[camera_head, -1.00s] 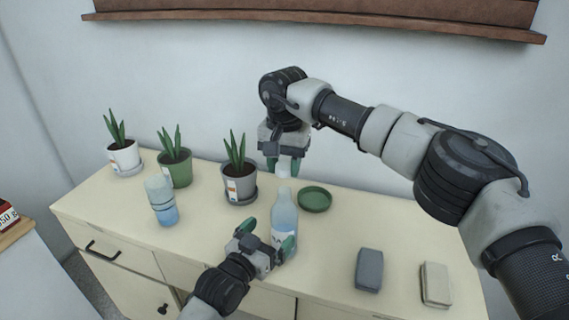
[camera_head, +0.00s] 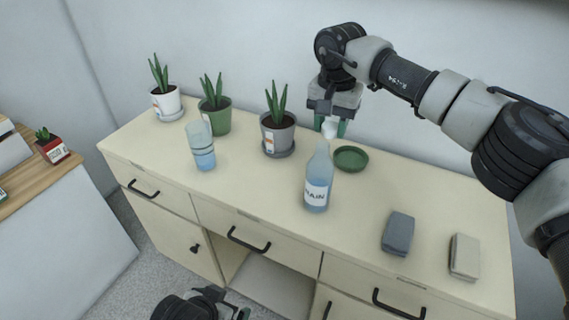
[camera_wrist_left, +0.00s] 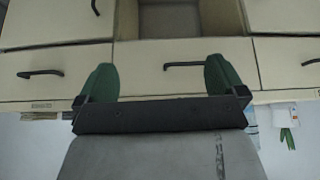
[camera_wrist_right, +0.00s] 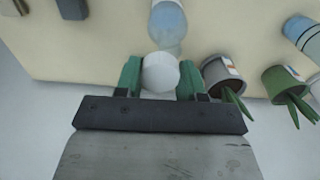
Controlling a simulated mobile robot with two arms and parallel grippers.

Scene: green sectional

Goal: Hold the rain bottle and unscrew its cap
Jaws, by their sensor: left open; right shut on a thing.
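The rain bottle (camera_head: 318,180) stands upright on the cream cabinet top, clear with pale blue liquid and a "RAIN" label. Its neck top is bare. My right gripper (camera_head: 331,124) is shut on the white cap (camera_head: 329,129), held behind and above the bottle, apart from it. In the right wrist view the round cap (camera_wrist_right: 160,73) sits between the green fingers, with the bottle (camera_wrist_right: 168,18) beyond. My left gripper is low at the bottom edge of the head view, mostly cut off. In the left wrist view it (camera_wrist_left: 162,82) is open and empty, facing the cabinet's drawers.
Three potted plants, in white (camera_head: 166,104), green (camera_head: 215,118) and grey (camera_head: 278,134) pots, stand along the back. A blue striped cup (camera_head: 201,150) is left of the bottle. A green saucer (camera_head: 350,158) lies behind it. Dark (camera_head: 397,233) and beige (camera_head: 464,256) blocks lie right.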

